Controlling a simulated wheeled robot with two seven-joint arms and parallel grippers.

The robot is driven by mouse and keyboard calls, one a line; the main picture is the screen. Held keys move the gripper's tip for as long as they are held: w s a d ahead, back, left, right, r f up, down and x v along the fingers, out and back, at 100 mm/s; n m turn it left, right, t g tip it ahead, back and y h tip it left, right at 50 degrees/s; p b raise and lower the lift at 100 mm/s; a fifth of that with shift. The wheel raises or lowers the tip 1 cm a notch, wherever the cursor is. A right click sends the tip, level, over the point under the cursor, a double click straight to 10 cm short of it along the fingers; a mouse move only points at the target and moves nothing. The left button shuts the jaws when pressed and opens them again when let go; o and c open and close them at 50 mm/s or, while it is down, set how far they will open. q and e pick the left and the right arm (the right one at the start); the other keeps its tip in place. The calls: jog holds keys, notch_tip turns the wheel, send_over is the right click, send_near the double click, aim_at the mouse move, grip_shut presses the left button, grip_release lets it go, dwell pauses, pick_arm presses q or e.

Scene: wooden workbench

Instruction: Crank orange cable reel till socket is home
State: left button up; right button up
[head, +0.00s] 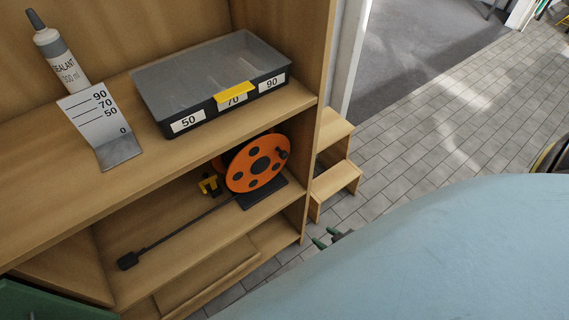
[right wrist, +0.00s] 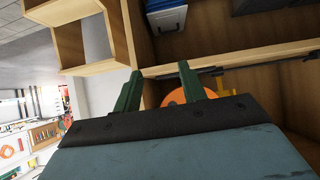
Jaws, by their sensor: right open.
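The orange cable reel (head: 246,176) stands upright on a dark base on the lower shelf, with a dark hub and a small dark crank knob (head: 283,154) at its upper right rim. A dark cable (head: 190,220) runs from it along the shelf to a black socket (head: 128,261) at the left, well away from the reel. My right gripper (head: 326,239) is open and empty, outside the shelf, right of and below the reel. In the right wrist view the reel (right wrist: 176,97) shows partly behind its green fingers. My left gripper is not in view.
On the upper shelf are a grey lidded case (head: 205,75) labelled 50, 70, 90, a scale plate (head: 95,115) and a sealant bottle (head: 60,55). A wooden step stool (head: 335,180) stands right of the shelf. A green object (head: 35,302) is cut off at lower left.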

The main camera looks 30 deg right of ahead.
jog(key=w+r+t+b, duration=0.35)
jog(key=w+r, duration=0.25)
jog(key=r, duration=0.2)
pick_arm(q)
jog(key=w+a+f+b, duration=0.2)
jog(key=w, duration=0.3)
pick_arm(e)
jog(key=m+t, duration=0.1)
jog(key=t, duration=0.3)
send_near(285, 154)
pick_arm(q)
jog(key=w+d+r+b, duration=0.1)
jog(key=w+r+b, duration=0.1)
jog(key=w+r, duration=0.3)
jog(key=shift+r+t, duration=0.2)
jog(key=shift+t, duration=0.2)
pick_arm(e)
jog(key=w, duration=1)
jog(key=shift+a+f, duration=0.25)
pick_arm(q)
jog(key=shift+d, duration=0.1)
pick_arm(e)
grip_shut()
